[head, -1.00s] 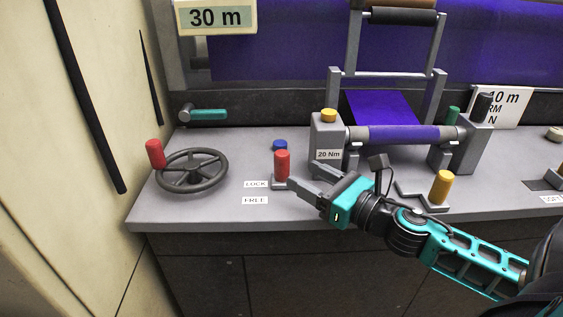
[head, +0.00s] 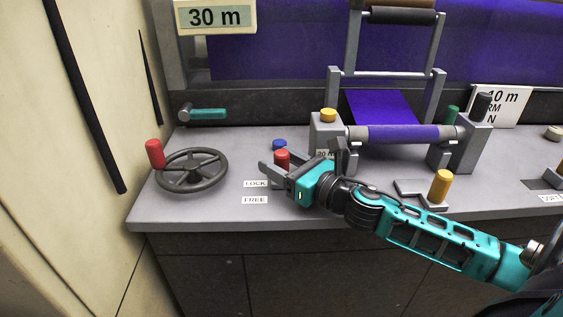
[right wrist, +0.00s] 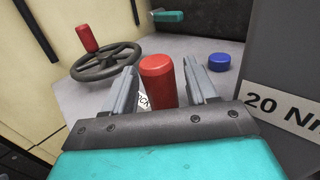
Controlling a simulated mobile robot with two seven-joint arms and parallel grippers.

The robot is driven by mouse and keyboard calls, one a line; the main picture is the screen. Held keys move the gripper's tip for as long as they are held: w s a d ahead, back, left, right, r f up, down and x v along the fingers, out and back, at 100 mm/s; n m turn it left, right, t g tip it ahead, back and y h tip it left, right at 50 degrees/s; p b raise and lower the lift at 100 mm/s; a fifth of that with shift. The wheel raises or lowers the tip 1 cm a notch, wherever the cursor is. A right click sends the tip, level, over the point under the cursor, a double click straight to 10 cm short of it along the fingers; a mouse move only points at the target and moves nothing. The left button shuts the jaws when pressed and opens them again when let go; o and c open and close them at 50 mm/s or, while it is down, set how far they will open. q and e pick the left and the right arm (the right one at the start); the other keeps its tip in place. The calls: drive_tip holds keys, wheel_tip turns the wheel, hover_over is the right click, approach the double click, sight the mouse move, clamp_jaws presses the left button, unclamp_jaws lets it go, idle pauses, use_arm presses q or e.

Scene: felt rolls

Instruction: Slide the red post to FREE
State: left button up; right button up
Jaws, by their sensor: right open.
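The red post (head: 282,158) stands upright on the grey counter, right of the LOCK label (head: 256,184) and the FREE label (head: 255,200). Its lower part is hidden by my right gripper (head: 277,165) in the head view. The right gripper is open, with one finger on either side of the post. In the right wrist view the red post (right wrist: 158,80) stands between the two fingers, with gaps visible beside it. My left gripper is not in view.
A handwheel (head: 191,170) with a red knob is at left. A blue cap (head: 279,145) lies behind the post. A grey block with a yellow knob (head: 328,115) is close on the right. A yellow post (head: 441,186) stands farther right. The front edge (head: 200,226) is clear.

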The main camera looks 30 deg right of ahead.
clamp_jaws()
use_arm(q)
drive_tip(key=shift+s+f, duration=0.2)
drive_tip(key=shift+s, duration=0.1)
use_arm(e)
drive_tip(key=shift+s+a, duration=0.2)
drive_tip(key=shift+s, duration=0.05)
drive_tip(key=s+a, duration=0.1)
drive_tip(key=s+a+p, duration=0.1)
drive_tip(key=s, duration=0.1)
drive_tip(key=shift+s, duration=0.15)
drive_tip(key=shift+s+a, duration=0.15)
drive_tip(key=shift+s, duration=0.15)
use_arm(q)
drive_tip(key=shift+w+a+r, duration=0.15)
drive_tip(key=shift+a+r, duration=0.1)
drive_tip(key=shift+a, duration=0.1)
use_arm(e)
drive_tip(key=shift+s+a+f, duration=0.1)
drive_tip(key=shift+a, duration=0.05)
